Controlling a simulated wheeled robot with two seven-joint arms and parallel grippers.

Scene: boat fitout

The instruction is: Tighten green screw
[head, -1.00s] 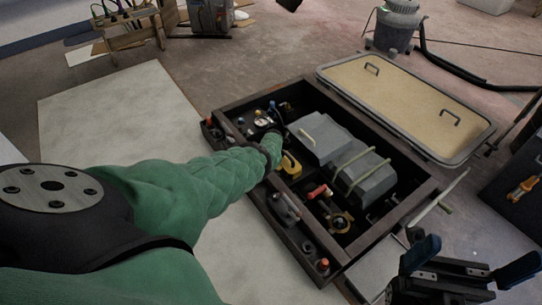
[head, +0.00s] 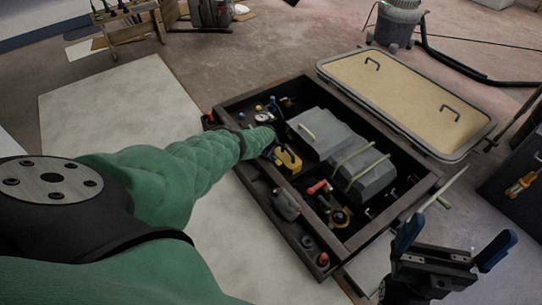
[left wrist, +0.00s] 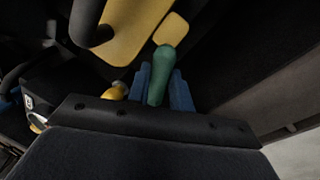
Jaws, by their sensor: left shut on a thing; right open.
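A green screw (left wrist: 163,75) with a smooth rounded grip shows in the left wrist view, between the blue fingers of my left gripper (left wrist: 160,88). The gripper is shut on it. A yellow part (left wrist: 130,30) lies right beyond the screw's end. In the head view my left arm reaches over the open dark compartment, and its gripper and the green screw are hidden there. The yellow part (head: 288,161) shows just beyond the wrist. My right gripper (head: 452,245) is open and empty at the lower right, outside the compartment.
The compartment's dark frame (head: 385,241) holds grey boxes (head: 320,133) and a red-handled part (head: 318,187). A tan hatch cover (head: 405,95) lies behind it. A black box (head: 515,190) stands at right. A pale panel (head: 110,110) lies at left.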

